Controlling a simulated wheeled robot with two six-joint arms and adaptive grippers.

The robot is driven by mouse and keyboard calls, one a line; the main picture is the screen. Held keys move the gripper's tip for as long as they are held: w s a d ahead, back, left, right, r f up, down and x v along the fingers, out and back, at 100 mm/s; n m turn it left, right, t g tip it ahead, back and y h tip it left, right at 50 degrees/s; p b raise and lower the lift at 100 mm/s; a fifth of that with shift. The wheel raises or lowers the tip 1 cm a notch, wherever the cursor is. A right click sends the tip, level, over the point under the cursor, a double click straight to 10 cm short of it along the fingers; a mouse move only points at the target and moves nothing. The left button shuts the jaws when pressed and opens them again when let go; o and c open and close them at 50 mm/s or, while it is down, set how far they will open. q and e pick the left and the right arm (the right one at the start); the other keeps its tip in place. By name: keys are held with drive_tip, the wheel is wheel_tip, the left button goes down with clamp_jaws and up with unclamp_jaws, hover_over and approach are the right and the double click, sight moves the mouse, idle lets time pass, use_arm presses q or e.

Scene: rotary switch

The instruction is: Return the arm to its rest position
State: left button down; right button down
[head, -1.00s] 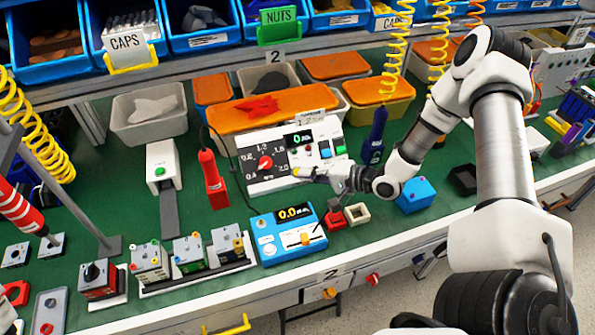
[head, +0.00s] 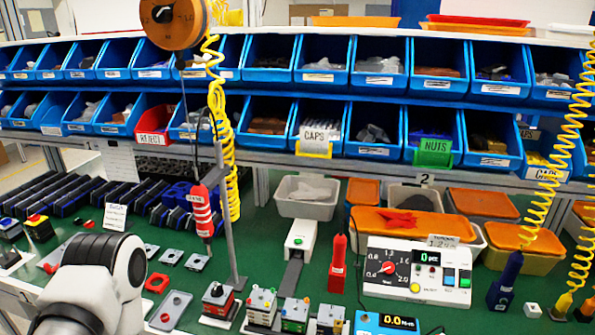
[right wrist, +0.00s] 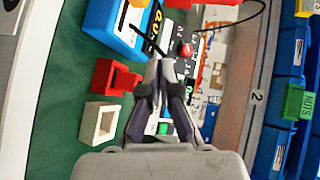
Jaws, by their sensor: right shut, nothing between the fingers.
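The white panel (head: 420,262) stands on the green bench in the head view, right of centre. It carries a red rotary knob (head: 388,268) on a dark numbered dial, a small lit display, and several buttons. My right gripper (right wrist: 160,65) shows only in the right wrist view. Its fingers are shut and empty. The panel, partly hidden behind the fingers, shows there with a red knob (right wrist: 186,50) just beyond the tips. I cannot tell whether the tips touch the panel. My left gripper is not in view; a white link of my arm fills the head view's lower left.
A blue meter (head: 385,323) stands in front of the panel. It also shows in the right wrist view (right wrist: 112,28), near a red block (right wrist: 112,77) and a white square frame (right wrist: 98,123). Yellow coiled cables (head: 545,190) hang at right. Blue bins (head: 372,138) line the back.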

drive_tip(key=s+a+f+g, duration=0.1)
drive_tip(key=a, duration=0.1)
drive_tip(key=s+a+f+n+g, duration=0.1)
drive_tip(key=a+f, duration=0.1)
drive_tip(key=a, duration=0.1)
drive_tip(key=s+a+f+g, duration=0.1)
drive_tip(key=a+f, duration=0.1)
drive_tip(key=a, duration=0.1)
drive_tip(key=shift+s+a+y, duration=0.1)
drive_tip(key=shift+y, duration=0.2)
drive_tip(key=s+a+f+n+g+h, duration=0.2)
drive_tip(key=s+a+f+g, duration=0.15)
drive_tip(key=s, duration=0.45)
drive_tip(key=s+a+f+n+g+h, duration=0.25)
drive_tip(key=s+f, duration=0.25)
drive_tip(key=s, duration=0.3)
drive_tip(key=s+d+n+g+h, duration=0.2)
drive_tip(key=s+d+n+h, duration=0.1)
drive_tip(key=s+d+n, duration=0.2)
drive_tip(key=shift+s+d+g+h, duration=0.3)
drive_tip(key=shift+s+g+h, duration=0.1)
drive_tip(key=shift+s, duration=0.6)
drive_tip(key=shift+f, duration=0.1)
